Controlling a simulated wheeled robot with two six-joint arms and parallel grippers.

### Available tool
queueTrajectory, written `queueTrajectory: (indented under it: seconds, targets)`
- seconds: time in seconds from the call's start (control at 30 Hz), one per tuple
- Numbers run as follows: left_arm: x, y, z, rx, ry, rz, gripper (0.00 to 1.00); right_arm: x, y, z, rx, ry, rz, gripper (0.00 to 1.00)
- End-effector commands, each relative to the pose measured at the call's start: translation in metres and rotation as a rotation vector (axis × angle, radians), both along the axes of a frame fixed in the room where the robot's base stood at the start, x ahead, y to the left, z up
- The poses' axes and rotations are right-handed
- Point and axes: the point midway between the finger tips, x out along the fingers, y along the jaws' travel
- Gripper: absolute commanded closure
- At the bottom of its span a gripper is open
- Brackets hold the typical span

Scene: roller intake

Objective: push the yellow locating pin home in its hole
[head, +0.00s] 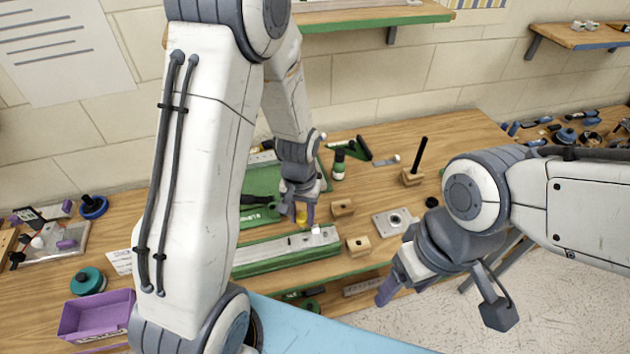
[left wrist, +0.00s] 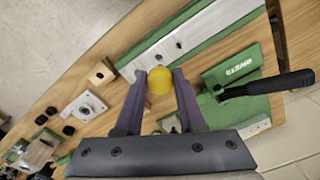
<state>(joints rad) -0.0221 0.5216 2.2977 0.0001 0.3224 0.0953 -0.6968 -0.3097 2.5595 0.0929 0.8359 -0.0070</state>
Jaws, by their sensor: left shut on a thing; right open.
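My left gripper (head: 303,210) is shut on the yellow locating pin (head: 301,217), close above a grey metal rail on a green base (head: 270,257). In the left wrist view the pin's round yellow head (left wrist: 160,80) sits between the two purple fingertips. Its lower part is hidden, so I cannot tell whether it is in a hole. A dark spot, perhaps a hole, shows on the rail (left wrist: 215,22) beyond the pin. My right gripper (head: 445,297) is open and empty, in front of the table's front edge at the right.
Wooden blocks (head: 358,245) and a grey plate with a round boss (head: 395,222) stand right of the rail. A green rivets tray (left wrist: 232,68) and a black-handled tool (left wrist: 270,86) lie beside it. A purple bin (head: 97,315) stands at the front left.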

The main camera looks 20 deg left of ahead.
Motion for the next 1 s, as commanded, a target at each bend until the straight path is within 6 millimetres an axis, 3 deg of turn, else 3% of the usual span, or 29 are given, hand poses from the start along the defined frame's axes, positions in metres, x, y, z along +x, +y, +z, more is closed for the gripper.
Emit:
queueTrajectory:
  seconds: [0.27, 0.77, 1.0]
  targets:
    - [0.001, -0.005, -0.005, 0.0, 0.001, -0.007, 1.0, 0.0, 0.0, -0.006, -0.001, 0.001, 0.0, 0.31]
    - [0.0, -0.003, -0.061, 0.0, 0.001, -0.003, 1.0, 0.0, 0.0, -0.056, -0.001, 0.002, -0.009, 0.31]
    - [0.0, -0.003, -0.055, 0.0, 0.0, -0.002, 1.0, 0.0, 0.0, -0.05, 0.0, 0.001, -0.009, 0.31]
